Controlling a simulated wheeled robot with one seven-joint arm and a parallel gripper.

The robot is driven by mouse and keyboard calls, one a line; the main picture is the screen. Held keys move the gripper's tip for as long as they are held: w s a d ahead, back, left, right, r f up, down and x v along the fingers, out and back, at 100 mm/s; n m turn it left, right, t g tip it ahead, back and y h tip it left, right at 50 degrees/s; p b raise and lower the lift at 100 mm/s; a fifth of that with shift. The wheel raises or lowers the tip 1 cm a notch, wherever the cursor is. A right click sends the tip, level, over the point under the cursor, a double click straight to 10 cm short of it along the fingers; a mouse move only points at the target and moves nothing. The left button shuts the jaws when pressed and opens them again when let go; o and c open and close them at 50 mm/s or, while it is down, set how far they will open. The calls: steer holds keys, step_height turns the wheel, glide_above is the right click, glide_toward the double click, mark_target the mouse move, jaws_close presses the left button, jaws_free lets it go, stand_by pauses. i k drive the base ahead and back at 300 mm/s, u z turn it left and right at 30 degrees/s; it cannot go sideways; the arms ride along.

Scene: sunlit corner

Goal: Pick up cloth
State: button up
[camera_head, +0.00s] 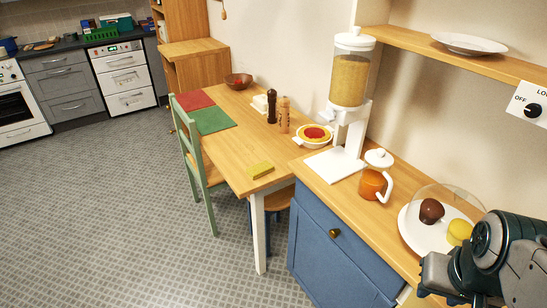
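A small yellow folded piece (260,169), which looks like the cloth, lies flat near the front corner of the wooden table (235,140). Nothing covers it. My arm is at the lower right, over the right end of the blue cabinet's counter. The end of my arm, with my gripper (440,276), is dark and partly cut off by the frame edge. It is well to the right of the yellow piece and apart from it. I cannot make out whether the fingers are open or shut.
A white cereal dispenser (350,80), an orange mug (374,185) and a domed plate (415,228) stand on the blue cabinet (335,245). A bowl (314,135), two mills (278,110) and mats (212,119) are on the table. A green chair (190,150) is left. Open floor (130,220) lies left.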

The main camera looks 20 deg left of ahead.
mark_target(261, 169)
steer(key=u, duration=2.15)
steer(key=k, duration=0.55)
steer(key=z, duration=0.85)
steer(key=i, duration=0.5)
steer(key=u, duration=0.8)
steer(key=i, duration=2.35)
steer(key=z, duration=0.05)
